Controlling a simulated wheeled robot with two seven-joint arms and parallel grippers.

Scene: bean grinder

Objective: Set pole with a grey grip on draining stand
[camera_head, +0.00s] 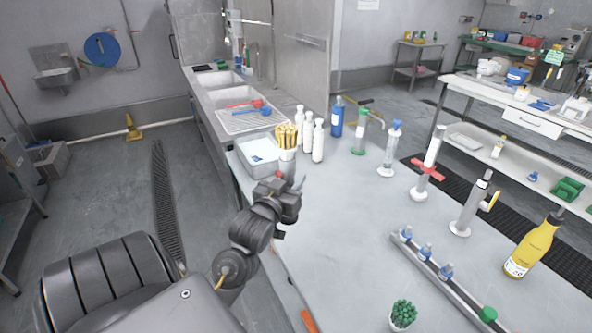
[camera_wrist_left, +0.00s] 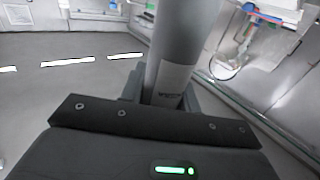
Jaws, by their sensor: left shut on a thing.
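My left gripper (camera_head: 287,188) is over the near left edge of the grey table and is shut on a grey cylinder. In the left wrist view this cylinder, which looks like the grey grip of the pole (camera_wrist_left: 178,55), stands between the fingers and tilts slightly right. It carries a pale label and runs out of the top of the picture. In the head view the gripper largely hides it. The draining stand (camera_head: 231,127), a white rack, lies beside the sinks farther back, with a red and a blue utensil on it. My right gripper is not in view.
Several cylinders and a yellow bottle (camera_head: 531,247) stand right. The table's middle is clear.

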